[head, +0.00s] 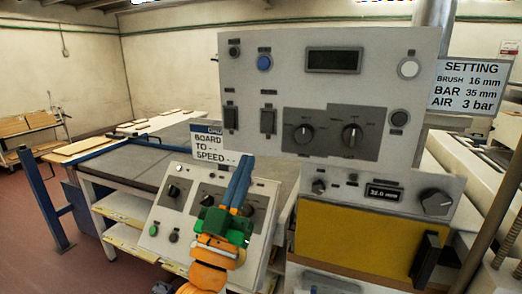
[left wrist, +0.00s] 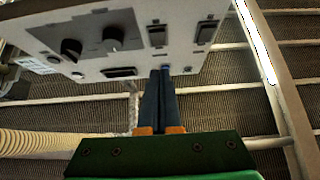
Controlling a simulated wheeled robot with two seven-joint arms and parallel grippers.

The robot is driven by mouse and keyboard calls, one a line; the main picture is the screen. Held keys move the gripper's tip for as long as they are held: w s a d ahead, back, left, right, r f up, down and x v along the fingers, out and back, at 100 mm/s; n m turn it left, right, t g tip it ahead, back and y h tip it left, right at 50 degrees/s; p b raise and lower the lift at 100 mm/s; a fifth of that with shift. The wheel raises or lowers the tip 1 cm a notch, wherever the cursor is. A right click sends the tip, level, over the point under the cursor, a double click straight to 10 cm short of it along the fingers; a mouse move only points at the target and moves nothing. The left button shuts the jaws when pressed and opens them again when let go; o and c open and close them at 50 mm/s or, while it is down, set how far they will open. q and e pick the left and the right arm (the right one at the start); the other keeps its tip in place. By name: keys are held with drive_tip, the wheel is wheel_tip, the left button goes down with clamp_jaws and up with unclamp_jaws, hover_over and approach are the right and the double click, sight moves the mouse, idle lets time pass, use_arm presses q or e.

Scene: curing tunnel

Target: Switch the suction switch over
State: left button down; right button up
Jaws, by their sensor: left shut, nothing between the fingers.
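The pale grey upper panel (head: 290,80) carries two dark rocker switches, a left one (head: 231,117) and a right one (head: 267,121). Their labels are too small to read, so I cannot tell which is the suction switch. Both rockers also show in the left wrist view, one (left wrist: 157,36) nearer the fingers and one (left wrist: 206,31) further right. My left gripper (head: 246,160) is shut and empty, its blue fingers pointing up below the rockers in the head view. In the left wrist view the fingertips (left wrist: 163,74) overlap the panel's edge; contact cannot be told. My right gripper is out of view.
The upper panel also has a blue button (head: 264,63), a display (head: 334,60) and two large knobs. A sloped lower console (head: 165,215) with knobs lies behind my left gripper. A sign (head: 209,142) stands left of the fingers. A settings sign (head: 472,86) is at right.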

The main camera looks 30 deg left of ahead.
sight(267, 124)
use_arm(q)
drive_tip(key=w+r, duration=0.1)
drive_tip(key=w, duration=0.1)
drive_tip(key=w+a, duration=0.1)
drive_tip(key=w, duration=0.2)
drive_tip(key=w+r+p, duration=0.1)
drive_tip(key=w, duration=0.1)
drive_tip(key=shift+w+a+r, duration=0.2)
drive_tip(key=shift+a+r, duration=0.15)
drive_tip(key=shift+w, duration=0.3)
drive_tip(key=shift+s, duration=0.15)
